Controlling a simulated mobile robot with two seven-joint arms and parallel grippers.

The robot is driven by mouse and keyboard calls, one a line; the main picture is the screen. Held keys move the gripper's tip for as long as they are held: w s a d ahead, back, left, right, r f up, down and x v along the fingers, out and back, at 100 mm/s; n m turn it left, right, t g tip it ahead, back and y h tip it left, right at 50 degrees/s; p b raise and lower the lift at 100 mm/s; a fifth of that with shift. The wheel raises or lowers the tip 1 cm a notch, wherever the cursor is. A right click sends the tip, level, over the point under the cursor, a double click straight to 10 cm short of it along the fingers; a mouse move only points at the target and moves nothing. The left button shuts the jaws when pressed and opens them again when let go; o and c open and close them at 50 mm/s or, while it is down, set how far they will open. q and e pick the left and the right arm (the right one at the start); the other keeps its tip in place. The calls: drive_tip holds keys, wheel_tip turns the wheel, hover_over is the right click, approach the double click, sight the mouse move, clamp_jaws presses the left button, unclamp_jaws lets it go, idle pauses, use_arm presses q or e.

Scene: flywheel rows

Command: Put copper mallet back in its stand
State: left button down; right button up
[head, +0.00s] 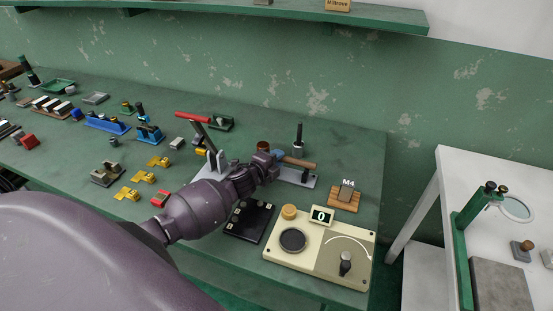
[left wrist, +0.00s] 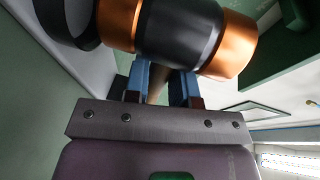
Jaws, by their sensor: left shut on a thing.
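The copper mallet is gripped in my left gripper (head: 279,157). In the left wrist view the mallet's head (left wrist: 180,32) has a dark middle and copper ends, just beyond the blue fingertips (left wrist: 163,85). Its wooden handle (left wrist: 157,88) passes between them. In the head view the handle (head: 300,162) sticks out to the right of the gripper, and a copper end (head: 263,146) shows behind it. Below the handle is a grey base with a dark upright (head: 304,174), which may be the stand. My arm hides part of it, so I cannot tell whether the mallet touches it.
A cream control panel (head: 325,254) and a dark tray (head: 250,222) lie in front. A wooden M4 block (head: 345,197) is at the right. A red-handled lever (head: 195,118) rises at the left. Bare green tabletop (head: 350,150) lies behind, against the wall.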

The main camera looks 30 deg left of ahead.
drive_tip(key=shift+w+r, duration=0.15)
drive_tip(key=shift+w, duration=0.15)
drive_tip(key=shift+w+a, duration=0.1)
use_arm(q)
drive_tip(key=shift+f+b, duration=0.3)
drive_tip(key=shift+f, duration=0.05)
drive_tip(key=shift+f+b, duration=0.45)
drive_tip(key=shift+f, duration=0.25)
use_arm(e)
drive_tip(key=shift+s+f, duration=0.25)
drive_tip(key=shift+f, duration=0.3)
drive_tip(key=shift+s+f, duration=0.2)
drive_tip(key=shift+f, duration=0.3)
use_arm(q)
drive_tip(key=c, duration=1)
unclamp_jaws()
drive_tip(key=shift+o, duration=0.7)
drive_tip(key=shift+f, duration=0.1)
use_arm(e)
drive_tip(key=shift+w+r, duration=0.15)
drive_tip(key=shift+w, duration=0.2)
